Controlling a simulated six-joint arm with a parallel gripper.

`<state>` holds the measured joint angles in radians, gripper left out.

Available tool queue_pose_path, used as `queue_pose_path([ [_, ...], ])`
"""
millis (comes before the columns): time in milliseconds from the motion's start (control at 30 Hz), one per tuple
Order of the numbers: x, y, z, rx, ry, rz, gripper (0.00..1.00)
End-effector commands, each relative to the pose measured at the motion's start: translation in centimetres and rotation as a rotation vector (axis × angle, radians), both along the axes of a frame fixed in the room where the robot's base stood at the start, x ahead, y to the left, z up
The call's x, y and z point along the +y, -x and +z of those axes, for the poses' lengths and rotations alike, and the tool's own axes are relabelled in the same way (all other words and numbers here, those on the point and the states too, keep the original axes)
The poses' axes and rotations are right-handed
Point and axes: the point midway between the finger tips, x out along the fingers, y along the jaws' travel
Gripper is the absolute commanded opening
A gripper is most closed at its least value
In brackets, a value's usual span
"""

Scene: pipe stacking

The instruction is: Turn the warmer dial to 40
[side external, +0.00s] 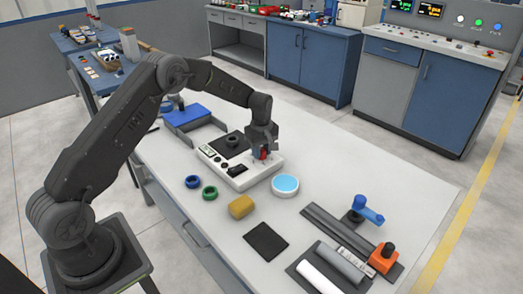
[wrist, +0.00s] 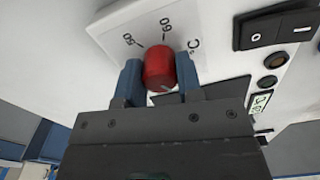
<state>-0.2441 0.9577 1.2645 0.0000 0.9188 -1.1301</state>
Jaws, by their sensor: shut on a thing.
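The warmer (side external: 250,178) is a white box on the table, with a black round part on top. Its red dial (side external: 264,154) is at the right end, beneath my gripper (side external: 263,150). In the wrist view, the red dial (wrist: 159,66) sits between the two blue fingers of my gripper (wrist: 159,78), which is shut on it. A small pale mark shows low on the dial; I cannot tell the exact setting. The 40 mark is not visible.
A light-blue dish (side external: 285,184) is close to the warmer's right. Blue (side external: 193,182) and green (side external: 210,193) rings and a yellow block (side external: 241,207) lie in front. A black mat (side external: 266,242), pipes (side external: 340,263) and a blue-handled fitting (side external: 368,209) are further right.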

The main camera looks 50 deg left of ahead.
Motion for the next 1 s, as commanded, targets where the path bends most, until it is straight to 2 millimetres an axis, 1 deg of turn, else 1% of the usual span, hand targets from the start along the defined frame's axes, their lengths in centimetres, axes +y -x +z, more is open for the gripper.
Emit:
queue_pose_path([
  [267, 0.01, 0.02, 0.03, 0.001, 0.0, -0.021, 0.1],
  [467, 0.02, 0.01, 0.03, 0.001, 0.0, -0.106, 0.1],
  [667, 0.02, -0.01, 0.03, 0.001, 0.001, -0.261, 0.1],
  [1000, 0.0, -0.04, 0.03, 0.001, 0.001, -0.584, 0.1],
])
